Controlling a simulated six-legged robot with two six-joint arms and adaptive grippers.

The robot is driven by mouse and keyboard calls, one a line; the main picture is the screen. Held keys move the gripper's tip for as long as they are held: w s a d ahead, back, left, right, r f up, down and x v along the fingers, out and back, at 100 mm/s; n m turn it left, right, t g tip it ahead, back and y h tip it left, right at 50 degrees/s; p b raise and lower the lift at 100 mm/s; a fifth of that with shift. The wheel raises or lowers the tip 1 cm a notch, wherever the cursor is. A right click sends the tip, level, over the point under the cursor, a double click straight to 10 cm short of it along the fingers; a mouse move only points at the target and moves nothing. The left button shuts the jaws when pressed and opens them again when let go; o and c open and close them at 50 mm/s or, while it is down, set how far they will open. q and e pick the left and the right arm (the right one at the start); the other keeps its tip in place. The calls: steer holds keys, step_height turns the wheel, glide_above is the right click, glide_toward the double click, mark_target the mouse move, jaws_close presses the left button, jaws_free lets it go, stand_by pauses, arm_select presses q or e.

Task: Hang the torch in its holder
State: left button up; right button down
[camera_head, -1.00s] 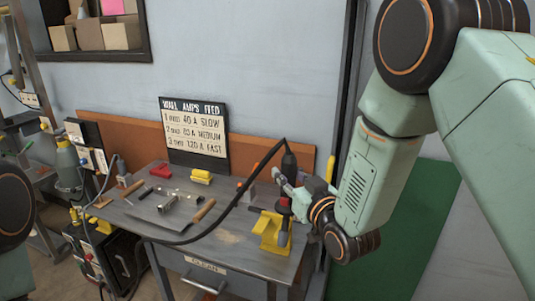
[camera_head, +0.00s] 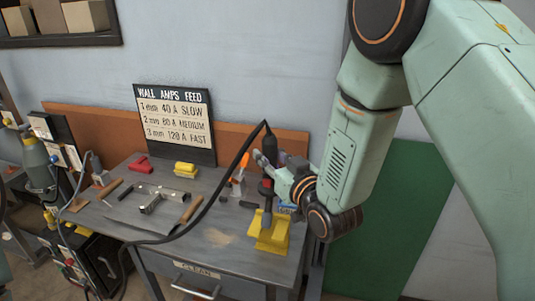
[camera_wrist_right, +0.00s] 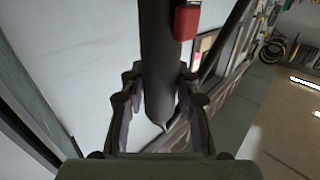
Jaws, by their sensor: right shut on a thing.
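The torch (camera_head: 267,189) is a dark, upright tool with a red part and a black cable leaving its top. My right gripper (camera_head: 269,170) is shut around its body. In the right wrist view the torch (camera_wrist_right: 158,60) runs between the two fingers (camera_wrist_right: 160,92), with its red part near the top and a tapered tip below. The yellow holder (camera_head: 271,240) stands at the table's front right. The torch's lower end is in front of or over the holder in the head view. I cannot tell whether they touch. My left gripper is out of view.
The grey table (camera_head: 222,232) also carries a wooden-handled tool (camera_head: 190,209), a yellow block (camera_head: 186,169), a red block (camera_head: 141,163) and an orange-tipped item (camera_head: 239,185). The cable (camera_head: 212,197) arcs across the table. A sign (camera_head: 175,122) stands at the back.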

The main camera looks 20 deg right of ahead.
mark_target(271, 199)
steer(key=shift+s+a+f+b, duration=0.2)
steer(key=shift+a+f+b, duration=0.1)
steer(key=shift+f+b, duration=0.45)
steer(key=shift+w+d+f+b, duration=0.15)
steer(key=shift+f+b, duration=0.25)
steer(key=shift+f, duration=0.2)
steer(key=shift+s+d+f+b, duration=0.1)
steer(key=shift+d+f+b, duration=0.05)
steer(key=shift+f+b, duration=0.35)
steer(key=shift+f, duration=0.4)
steer(key=shift+a+f+b, duration=0.3)
steer(key=shift+f+b, duration=0.6)
steer(key=shift+b, duration=0.1)
steer(key=shift+w+d+f+b, duration=0.1)
steer(key=shift+d+f+b, duration=0.1)
steer(key=shift+f+b, duration=0.75)
steer(key=shift+a+f+b, duration=0.15)
steer(key=shift+f+b, duration=0.65)
steer(key=shift+f, duration=0.95)
